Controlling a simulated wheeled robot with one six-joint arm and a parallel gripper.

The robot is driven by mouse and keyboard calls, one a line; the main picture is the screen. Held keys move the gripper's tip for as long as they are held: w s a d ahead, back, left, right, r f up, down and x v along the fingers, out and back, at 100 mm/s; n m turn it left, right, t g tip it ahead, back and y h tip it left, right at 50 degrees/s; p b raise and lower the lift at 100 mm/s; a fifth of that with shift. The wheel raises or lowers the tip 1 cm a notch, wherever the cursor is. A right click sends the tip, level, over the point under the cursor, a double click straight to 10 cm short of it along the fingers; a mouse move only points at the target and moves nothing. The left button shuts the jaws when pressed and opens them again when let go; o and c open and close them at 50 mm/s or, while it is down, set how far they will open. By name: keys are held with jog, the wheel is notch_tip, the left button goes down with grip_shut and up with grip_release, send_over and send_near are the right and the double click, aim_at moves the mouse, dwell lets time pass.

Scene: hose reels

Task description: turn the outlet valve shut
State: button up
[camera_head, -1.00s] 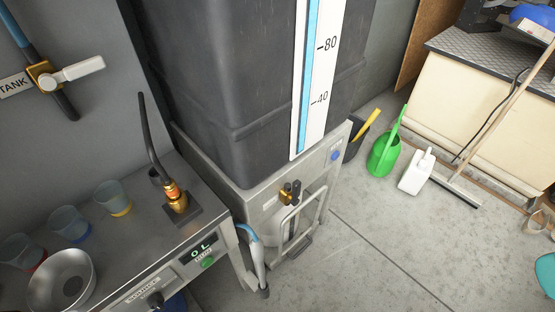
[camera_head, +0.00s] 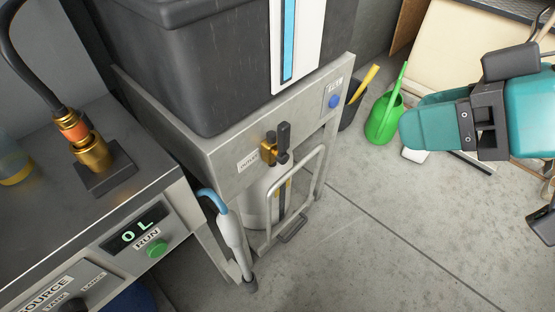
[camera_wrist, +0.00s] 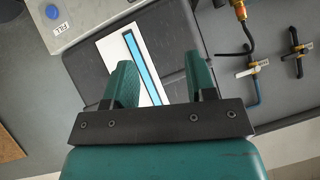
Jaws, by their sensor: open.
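The outlet valve (camera_head: 270,150) is a small brass body with a dark upright handle (camera_head: 284,138). It sits on the front of the grey metal stand under the tank, beside an OUTLET label (camera_head: 248,161). My gripper (camera_head: 430,125) is at the right in the head view, well apart from the valve. In the wrist view, my gripper (camera_wrist: 162,82) is open with two teal fingers and nothing between them. I cannot make out the outlet valve in the wrist view.
The dark tank (camera_head: 190,70) stands on the metal stand (camera_head: 215,140). A bench (camera_head: 60,200) with a brass hose fitting (camera_head: 90,150) is at left. A green watering can (camera_head: 383,120) is behind. Floor in front is clear.

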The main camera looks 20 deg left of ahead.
jog(key=w+a+f+n+t+y+b, duration=0.1)
jog(key=a+f+y+b, duration=0.1)
jog(key=f+b, duration=0.45)
jog(key=w+a+f+n+t+y+b, duration=0.1)
jog(key=a+f+y+b, duration=0.1)
jog(key=f+b, duration=0.45)
jog(key=t+y+b, duration=0.2)
jog(key=t+b, duration=0.1)
jog(key=b, duration=0.2)
send_near(288, 134)
jog(key=p+x, duration=0.2)
jog(key=x, duration=0.1)
jog(key=p+x, duration=0.3)
jog(key=x, duration=0.1)
jog(key=p+x, duration=0.2)
jog(key=x, duration=0.2)
jog(key=shift+a+r+p, duration=0.25)
jog(key=shift+a+p, duration=0.05)
jog(key=shift+w+a+f, duration=0.15)
jog(key=shift+w+a, duration=0.15)
jog(key=shift+a, duration=0.3)
grip_shut()
